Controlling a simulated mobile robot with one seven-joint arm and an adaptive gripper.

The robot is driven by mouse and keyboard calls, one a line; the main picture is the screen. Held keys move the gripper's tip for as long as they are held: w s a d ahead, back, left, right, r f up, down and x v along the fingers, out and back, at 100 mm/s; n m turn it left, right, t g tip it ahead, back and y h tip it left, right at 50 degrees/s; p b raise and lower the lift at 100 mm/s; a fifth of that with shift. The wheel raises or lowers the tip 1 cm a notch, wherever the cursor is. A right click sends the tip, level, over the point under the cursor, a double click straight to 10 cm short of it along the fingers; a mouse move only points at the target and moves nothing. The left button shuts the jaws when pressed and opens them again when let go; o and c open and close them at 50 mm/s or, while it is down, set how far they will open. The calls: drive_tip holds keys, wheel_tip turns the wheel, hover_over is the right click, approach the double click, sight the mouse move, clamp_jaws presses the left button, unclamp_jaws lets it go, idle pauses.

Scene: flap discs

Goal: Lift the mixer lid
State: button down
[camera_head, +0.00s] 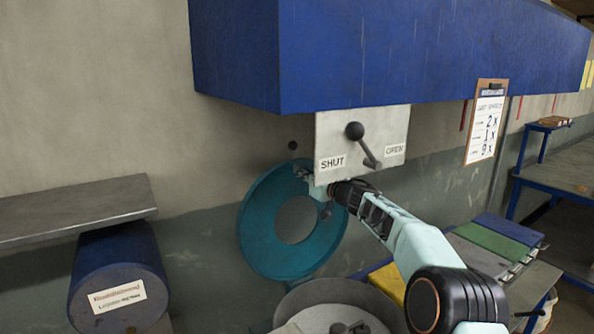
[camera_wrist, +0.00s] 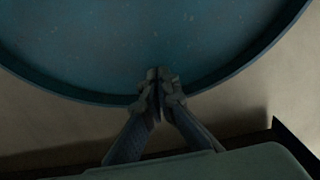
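The teal round mixer lid (camera_head: 262,232), with a grey round centre, stands nearly upright against the wall behind the mixer. The grey mixer bowl (camera_head: 292,303) is below it, its round top uncovered and partly cut off by the frame's bottom. My gripper (camera_head: 303,173) is at the lid's upper right edge, reaching in from the right. In the wrist view my gripper (camera_wrist: 157,76) has its fingertips together, overlapping the near rim of the lid (camera_wrist: 215,45). I cannot tell whether a part of the lid is pinched between them.
A large blue housing (camera_head: 400,50) overhangs from above. Below it is a plate (camera_head: 340,130) with a black-knobbed lever between SHUT and OPEN. A blue drum (camera_head: 115,275) and grey shelf (camera_head: 75,210) are at left. Coloured boxes (camera_head: 490,240) and a blue-framed bench (camera_head: 565,175) are at right.

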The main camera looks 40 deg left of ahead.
drive_tip(key=b+v, duration=0.8)
drive_tip(key=v, duration=0.1)
drive_tip(key=shift+f+b, duration=0.2)
drive_tip(key=shift+b, duration=0.1)
idle(0.4)
